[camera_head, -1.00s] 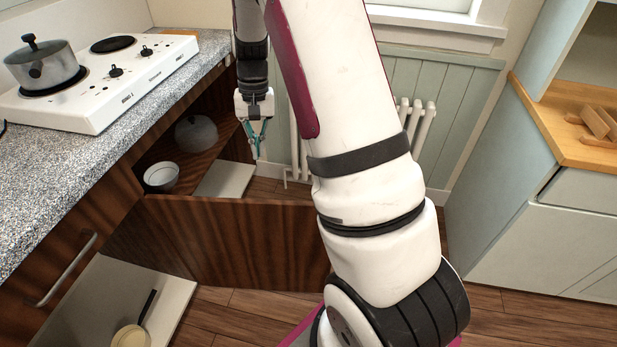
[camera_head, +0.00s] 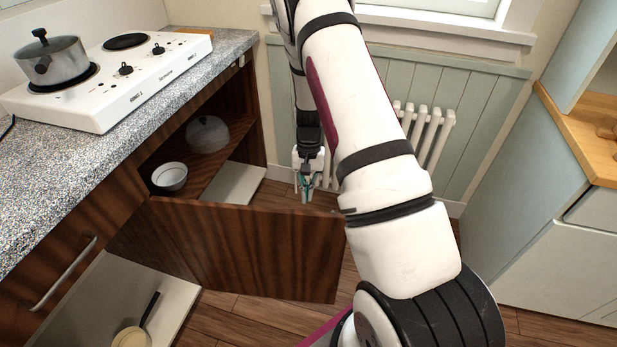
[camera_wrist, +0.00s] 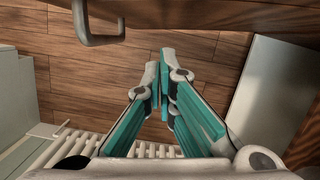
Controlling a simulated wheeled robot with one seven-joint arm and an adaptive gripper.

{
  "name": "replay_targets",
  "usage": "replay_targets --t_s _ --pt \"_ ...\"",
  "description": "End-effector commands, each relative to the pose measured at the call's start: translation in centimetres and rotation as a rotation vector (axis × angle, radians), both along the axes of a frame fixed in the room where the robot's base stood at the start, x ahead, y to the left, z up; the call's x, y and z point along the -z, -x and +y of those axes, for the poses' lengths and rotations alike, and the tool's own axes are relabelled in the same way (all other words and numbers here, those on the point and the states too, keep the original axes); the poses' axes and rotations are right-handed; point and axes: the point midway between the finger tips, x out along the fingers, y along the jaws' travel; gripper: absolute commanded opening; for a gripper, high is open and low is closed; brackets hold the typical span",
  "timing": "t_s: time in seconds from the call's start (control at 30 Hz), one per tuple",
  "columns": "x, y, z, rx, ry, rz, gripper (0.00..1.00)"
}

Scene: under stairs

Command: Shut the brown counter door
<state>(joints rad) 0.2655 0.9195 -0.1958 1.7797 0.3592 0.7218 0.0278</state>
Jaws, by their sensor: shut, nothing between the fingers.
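The brown counter door (camera_head: 240,250) stands open, swung out from the counter into the room. In the head view my gripper (camera_head: 306,198) points down beyond the door's top edge, near its free end. In the wrist view the door (camera_wrist: 210,14) runs along the top, with a grey metal handle (camera_wrist: 98,30) at upper left. My gripper (camera_wrist: 165,75) is shut and empty, with teal finger pads, over the wooden floor. A gap shows between the fingertips and the door in the wrist view. My arm hides part of the room right of the door.
The open cupboard holds a bowl (camera_head: 170,177) and a glass-like dome (camera_head: 208,134). A white radiator (camera_head: 428,135) stands behind my arm. A pan (camera_head: 132,337) lies on a lower pale shelf (camera_head: 165,283). A pale blue cabinet (camera_head: 520,190) is at right. Floor is clear between.

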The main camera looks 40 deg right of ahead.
Motion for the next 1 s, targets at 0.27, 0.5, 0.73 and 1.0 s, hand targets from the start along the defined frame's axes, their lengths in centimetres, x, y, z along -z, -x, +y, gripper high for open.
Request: replay_targets --t_s 0.27,0.5,0.73,1.0 --pt "0.3 2.5 2.3 0.0 0.0 0.0 0.0" --pt "0.3 3.0 2.7 0.0 0.001 -0.001 0.0" --pt "0.3 3.0 2.7 0.0 0.001 -0.001 0.0" --pt "0.2 4.0 4.6 0.027 -0.001 0.002 0.0"
